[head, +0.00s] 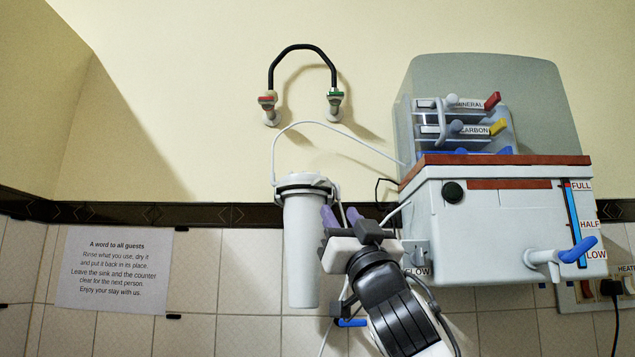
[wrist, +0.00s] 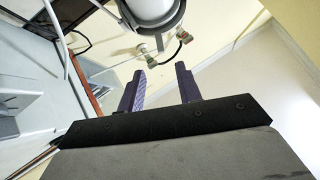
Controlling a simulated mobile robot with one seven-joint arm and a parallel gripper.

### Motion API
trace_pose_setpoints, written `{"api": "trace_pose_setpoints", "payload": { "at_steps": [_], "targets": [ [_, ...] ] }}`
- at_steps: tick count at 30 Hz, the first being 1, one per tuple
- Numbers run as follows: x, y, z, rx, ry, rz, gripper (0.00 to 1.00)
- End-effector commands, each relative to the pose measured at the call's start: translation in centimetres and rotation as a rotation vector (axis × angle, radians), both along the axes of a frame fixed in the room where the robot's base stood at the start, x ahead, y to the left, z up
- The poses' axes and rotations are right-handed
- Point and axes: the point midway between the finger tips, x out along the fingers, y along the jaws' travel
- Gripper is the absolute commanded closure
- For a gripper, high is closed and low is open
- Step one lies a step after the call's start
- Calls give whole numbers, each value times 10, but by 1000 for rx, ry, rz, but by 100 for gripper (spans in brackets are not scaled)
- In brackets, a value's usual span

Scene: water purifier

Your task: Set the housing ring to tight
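The housing ring (head: 304,185) is a dark and grey band around the top of the white cylindrical filter housing (head: 303,250) on the wall. In the wrist view the ring (wrist: 170,24) curves around the white housing (wrist: 152,8) at the top of the picture, beyond my fingertips. My gripper (head: 340,212) is to the right of the housing, with its purple fingers pointing up, a little below ring height. In the wrist view my gripper (wrist: 160,76) is open, with nothing between its fingers. I cannot read any tight marking on the ring.
The purifier tank (head: 495,230) with its filter cartridges (head: 460,125) stands close on the right. A thin white tube (head: 340,127) arches from the housing to it. Two taps joined by a black hose (head: 303,47) are above.

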Motion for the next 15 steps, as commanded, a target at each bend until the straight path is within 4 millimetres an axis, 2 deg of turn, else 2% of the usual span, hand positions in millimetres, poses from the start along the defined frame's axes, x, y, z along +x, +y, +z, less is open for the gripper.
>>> {"api": "trace_pose_setpoints", "payload": {
  "at_steps": [15],
  "targets": [
    [65,29,77,-1,0,1,65]
  ]
}}
